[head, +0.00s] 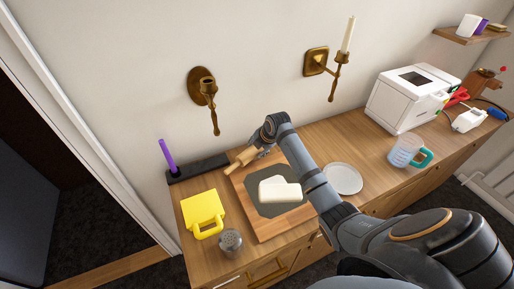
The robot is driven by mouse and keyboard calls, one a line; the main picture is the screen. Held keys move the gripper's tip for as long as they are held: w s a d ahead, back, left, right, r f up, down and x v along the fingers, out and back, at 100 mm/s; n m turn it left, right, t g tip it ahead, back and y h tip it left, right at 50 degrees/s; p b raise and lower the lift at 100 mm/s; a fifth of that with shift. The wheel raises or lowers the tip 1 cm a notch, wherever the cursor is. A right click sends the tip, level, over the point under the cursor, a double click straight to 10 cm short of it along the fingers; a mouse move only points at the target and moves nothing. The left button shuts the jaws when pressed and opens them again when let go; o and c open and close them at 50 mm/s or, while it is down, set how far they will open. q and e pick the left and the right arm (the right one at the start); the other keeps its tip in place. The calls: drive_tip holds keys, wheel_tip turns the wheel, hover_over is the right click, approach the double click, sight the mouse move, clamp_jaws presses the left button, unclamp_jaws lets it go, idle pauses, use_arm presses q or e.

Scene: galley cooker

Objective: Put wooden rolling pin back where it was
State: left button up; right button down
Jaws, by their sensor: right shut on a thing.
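The wooden rolling pin (239,162) is at the back left corner of a wooden board (263,229), tilted in the picture with one handle towards the lower left. My right gripper (262,153) is shut on its upper right part, and my wrist hides that end. I cannot tell whether the pin touches the board or is held just above it. A dark grey mat (257,203) lies on the board with white blocks (280,190) on it. My left gripper is not in view.
A black strip (205,166) with a purple candle (168,156) lies behind the pin. A yellow handled object (202,210) and a metal shaker (230,241) stand left of the board. A white plate (343,179), a measuring jug (404,151) and a white appliance (411,98) are to the right.

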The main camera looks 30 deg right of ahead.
drive_tip(key=shift+f, duration=0.3)
drive_tip(key=c, duration=0.7)
unclamp_jaws()
drive_tip(key=shift+r, duration=0.25)
drive_tip(key=v, duration=1.2)
drive_tip(key=shift+r+b, duration=0.1)
drive_tip(key=shift+b, duration=0.2)
